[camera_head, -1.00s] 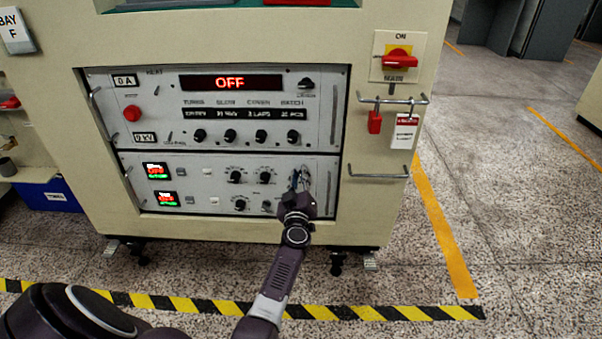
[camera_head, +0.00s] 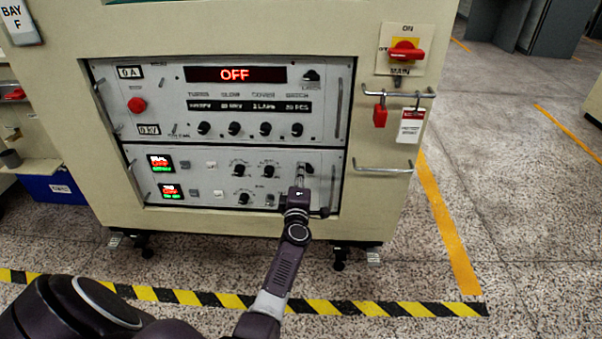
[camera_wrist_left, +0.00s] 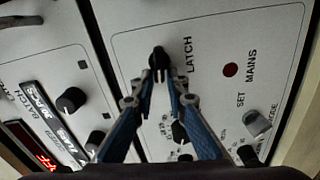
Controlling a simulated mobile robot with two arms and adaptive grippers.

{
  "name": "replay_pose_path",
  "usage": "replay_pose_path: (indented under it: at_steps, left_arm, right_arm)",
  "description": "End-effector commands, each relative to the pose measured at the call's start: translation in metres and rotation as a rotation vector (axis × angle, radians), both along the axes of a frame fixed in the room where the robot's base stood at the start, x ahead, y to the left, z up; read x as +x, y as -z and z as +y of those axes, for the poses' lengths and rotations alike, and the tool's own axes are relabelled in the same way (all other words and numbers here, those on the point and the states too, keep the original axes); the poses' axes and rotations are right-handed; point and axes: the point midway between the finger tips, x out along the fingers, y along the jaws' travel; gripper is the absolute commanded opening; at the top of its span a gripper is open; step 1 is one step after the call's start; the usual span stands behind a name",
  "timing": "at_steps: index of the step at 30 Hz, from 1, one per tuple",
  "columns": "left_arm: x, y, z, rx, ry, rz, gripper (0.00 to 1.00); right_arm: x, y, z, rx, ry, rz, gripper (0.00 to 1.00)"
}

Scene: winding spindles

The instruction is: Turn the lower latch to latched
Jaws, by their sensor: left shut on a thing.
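The lower latch is a small black knob (camera_wrist_left: 158,55) beside the printed word LATCH on the lower grey panel (camera_wrist_left: 210,45). My left gripper (camera_wrist_left: 160,76) is shut on this knob, with its two blue fingers meeting at it in the left wrist view. In the head view my left gripper (camera_head: 301,184) is at the right end of the lower panel (camera_head: 220,155), and it hides much of what is there. I cannot tell from these frames which way the latch points. My right gripper is not in view.
A red lamp (camera_wrist_left: 231,70) and a grey selector knob (camera_wrist_left: 257,122) sit near the latch. The upper panel (camera_head: 160,75) has an OFF display (camera_head: 235,75). A red main switch (camera_head: 405,52), hanging tags (camera_head: 411,126) and a bar handle (camera_head: 383,169) are on the right.

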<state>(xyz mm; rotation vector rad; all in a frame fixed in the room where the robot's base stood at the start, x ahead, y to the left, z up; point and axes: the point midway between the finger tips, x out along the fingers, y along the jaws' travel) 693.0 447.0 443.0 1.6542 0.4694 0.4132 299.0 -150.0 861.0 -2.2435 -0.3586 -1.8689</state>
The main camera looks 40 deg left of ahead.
Motion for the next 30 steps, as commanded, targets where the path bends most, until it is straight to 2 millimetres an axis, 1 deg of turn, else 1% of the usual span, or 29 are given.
replay_pose_path:
  at_steps: [1, 11, 26, 27, 30]
  left_arm:
    - [0.001, 0.0031, -0.003, -0.024, 0.007, -0.01, 0.0]
    - [0.0024, 0.0045, -0.006, -0.118, 0.014, -0.066, 0.0]
    - [0.0035, 0.0041, -0.0083, -0.132, 0.018, -0.074, 0.0]
    - [0.0036, 0.0041, -0.0084, -0.132, 0.018, -0.074, 0.13]
    - [0.0036, 0.0039, -0.0083, -0.13, 0.018, -0.074, 0.24]
  right_arm:
    - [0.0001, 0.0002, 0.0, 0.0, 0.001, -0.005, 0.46]
    - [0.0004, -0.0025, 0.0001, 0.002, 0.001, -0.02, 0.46]
    - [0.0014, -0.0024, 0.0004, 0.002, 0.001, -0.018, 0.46]
    - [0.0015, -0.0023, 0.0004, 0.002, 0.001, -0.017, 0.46]
    - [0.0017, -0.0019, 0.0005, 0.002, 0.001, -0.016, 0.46]
